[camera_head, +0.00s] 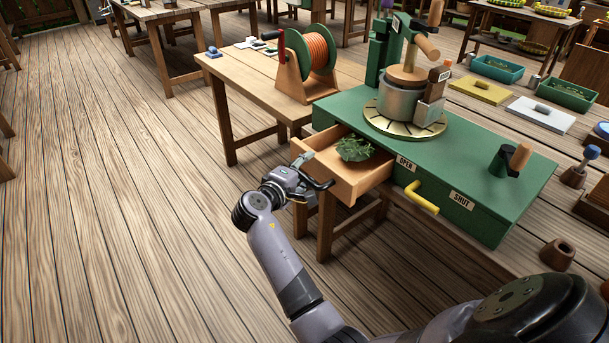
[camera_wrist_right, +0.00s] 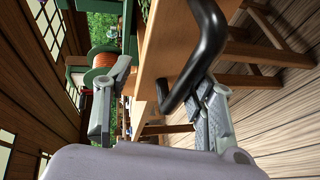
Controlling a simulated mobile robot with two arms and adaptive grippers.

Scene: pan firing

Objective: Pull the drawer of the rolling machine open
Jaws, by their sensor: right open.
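The rolling machine (camera_head: 450,150) is a green box with a metal drum on top. Its wooden drawer (camera_head: 372,182) stands pulled out at the left end, with green leaves (camera_head: 355,149) lying inside. My right gripper (camera_head: 308,186) is at the drawer's front, beside its black handle (camera_head: 321,184). In the right wrist view the black handle (camera_wrist_right: 206,45) shows large between the open fingers, close to the right-hand finger; whether it touches is unclear. My left gripper is not in view.
A yellow handle (camera_head: 422,198) sits on the machine's front between the OPEN and SHUT labels. A spool of orange cord (camera_head: 318,52) stands on the table behind. The wooden floor (camera_head: 130,200) left of the drawer is clear.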

